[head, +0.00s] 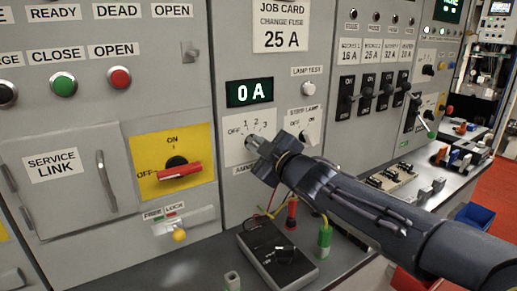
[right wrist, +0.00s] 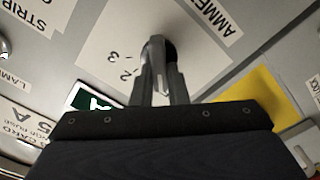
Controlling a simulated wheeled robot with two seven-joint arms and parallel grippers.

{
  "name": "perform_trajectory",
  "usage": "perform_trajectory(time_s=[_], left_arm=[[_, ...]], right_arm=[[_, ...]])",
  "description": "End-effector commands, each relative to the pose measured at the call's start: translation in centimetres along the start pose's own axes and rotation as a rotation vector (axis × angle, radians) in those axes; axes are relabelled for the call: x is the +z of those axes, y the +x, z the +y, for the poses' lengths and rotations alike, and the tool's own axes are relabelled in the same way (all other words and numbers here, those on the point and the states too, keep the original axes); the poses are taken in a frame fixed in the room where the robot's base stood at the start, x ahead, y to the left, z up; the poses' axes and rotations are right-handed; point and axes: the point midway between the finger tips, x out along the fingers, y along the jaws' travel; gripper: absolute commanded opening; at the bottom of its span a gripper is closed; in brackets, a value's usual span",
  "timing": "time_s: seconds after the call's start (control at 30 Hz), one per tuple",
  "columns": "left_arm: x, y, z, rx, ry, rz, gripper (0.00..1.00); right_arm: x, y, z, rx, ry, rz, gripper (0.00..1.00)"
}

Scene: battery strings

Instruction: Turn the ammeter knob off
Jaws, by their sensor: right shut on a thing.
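The ammeter knob (head: 251,143) sits on a white plate (head: 233,154) marked OFF, 1, 2, 3, below a dark display (head: 249,93) reading 0 A. My right gripper (head: 259,146) reaches in from the right and is shut on the knob, covering most of it. The knob's pointing direction is mostly hidden by the fingers. My left gripper is not in view.
A strip lamp switch (head: 308,138) and a lamp test button (head: 309,88) are close by on the right. A red-handled switch (head: 179,171) on a yellow plate is at left. A black meter (head: 276,254) and red and green plugs stand on the shelf below.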

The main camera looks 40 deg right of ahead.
Motion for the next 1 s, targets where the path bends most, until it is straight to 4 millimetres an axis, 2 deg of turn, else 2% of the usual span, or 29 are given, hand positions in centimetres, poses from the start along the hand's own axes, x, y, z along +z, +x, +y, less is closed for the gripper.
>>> perform_trajectory(time_s=[0.47,0.5,0.63,0.9,1.0], left_arm=[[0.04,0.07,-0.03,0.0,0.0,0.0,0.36],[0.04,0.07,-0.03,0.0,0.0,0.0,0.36],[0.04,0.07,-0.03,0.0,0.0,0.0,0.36],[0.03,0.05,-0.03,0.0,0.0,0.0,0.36],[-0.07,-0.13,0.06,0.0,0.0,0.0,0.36]], right_arm=[[0.04,0.0,-0.05,-0.001,-0.016,-0.001,0.0],[0.04,0.0,-0.05,-0.001,-0.016,-0.001,0.17],[0.03,0.0,-0.04,-0.001,-0.015,-0.001,0.35],[0.0,-0.05,-0.02,0.0,-0.014,0.0,0.35],[-0.1,-0.63,0.09,0.001,-0.014,0.0,0.35]])
